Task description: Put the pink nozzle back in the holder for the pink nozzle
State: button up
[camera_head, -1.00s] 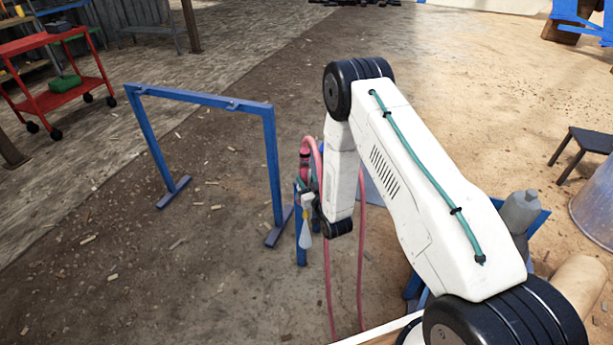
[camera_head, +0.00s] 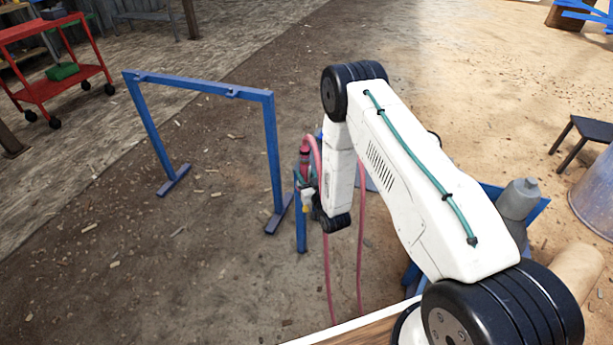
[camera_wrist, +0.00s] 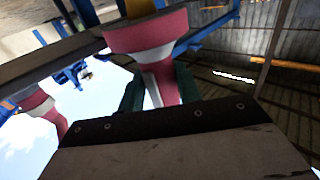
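The pink nozzle (camera_wrist: 148,38) fills the upper middle of the wrist view, with a pale stripe down its narrower part. My gripper (camera_wrist: 158,92) has its dark green fingers on either side of that narrow part and appears shut on it. In the head view my gripper (camera_head: 308,190) is small and partly hidden by my arm, beside a short blue post (camera_head: 300,225). A pink hose (camera_head: 327,275) hangs there in a loop. I cannot tell which part is the holder for the pink nozzle.
A blue frame (camera_head: 200,86) with small brackets on its top bar stands left of my gripper. Bare ground lies between and around. A red cart (camera_head: 62,88) is far left. A dark stool (camera_head: 585,130) and a grey bottle-like object (camera_head: 517,198) are at right.

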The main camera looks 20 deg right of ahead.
jog(key=o, duration=0.3)
jog(key=shift+s, duration=0.1)
jog(key=s+d, duration=0.1)
jog(key=s, duration=0.6)
jog(key=shift+s, duration=0.3)
jog(key=shift+f, duration=0.1)
